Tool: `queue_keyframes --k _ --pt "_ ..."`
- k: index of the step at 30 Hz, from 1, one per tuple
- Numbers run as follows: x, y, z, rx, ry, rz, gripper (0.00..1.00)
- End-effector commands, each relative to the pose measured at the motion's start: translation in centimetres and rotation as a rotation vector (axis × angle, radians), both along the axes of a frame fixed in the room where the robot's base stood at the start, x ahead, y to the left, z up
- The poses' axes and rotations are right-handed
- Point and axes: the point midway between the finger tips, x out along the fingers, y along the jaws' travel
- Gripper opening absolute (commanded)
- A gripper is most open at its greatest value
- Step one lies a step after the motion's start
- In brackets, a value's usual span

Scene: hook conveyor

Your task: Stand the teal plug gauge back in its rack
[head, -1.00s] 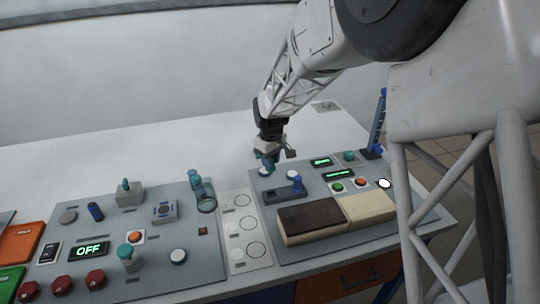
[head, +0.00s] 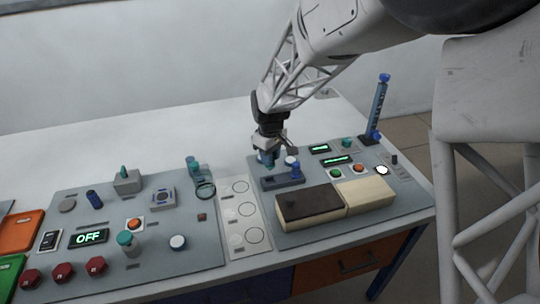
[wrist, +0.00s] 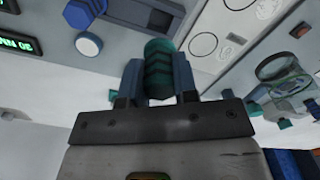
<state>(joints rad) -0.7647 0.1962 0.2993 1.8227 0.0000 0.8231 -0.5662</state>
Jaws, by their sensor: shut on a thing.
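The teal plug gauge (wrist: 160,66) is a ribbed dark-teal cylinder between the two blue fingers of my gripper (wrist: 157,82). In the head view my gripper (head: 267,159) points down just behind the left end of the rack, and its fingers mostly hide the gauge. The rack (head: 268,184) is a low dark-grey block on the right grey panel. A blue plug gauge (head: 296,171) stands upright in its right end. In the wrist view the rack (wrist: 146,12) is cut off at the top, just beyond the teal gauge, with the blue gauge (wrist: 84,12) left of it. I cannot tell whether the teal gauge touches the rack.
A white round button (head: 291,161) sits just right of my gripper. A dark-lidded box (head: 311,206) and a cream block (head: 366,195) lie in front of the rack. A tall blue post (head: 378,110) stands at the right. A white card with circles (head: 240,212) lies left of the rack.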

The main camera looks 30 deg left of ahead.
Motion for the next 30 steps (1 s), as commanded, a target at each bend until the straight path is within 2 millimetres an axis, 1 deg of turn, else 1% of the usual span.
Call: queue_keyframes --k 8,21,30 --pt "0.0 0.0 -0.8 0.0 0.0 0.0 0.03" --pt "0.0 0.0 -3.4 -0.001 0.0 0.0 0.03" --pt "0.0 0.0 -4.0 0.0 0.0 0.0 0.03"
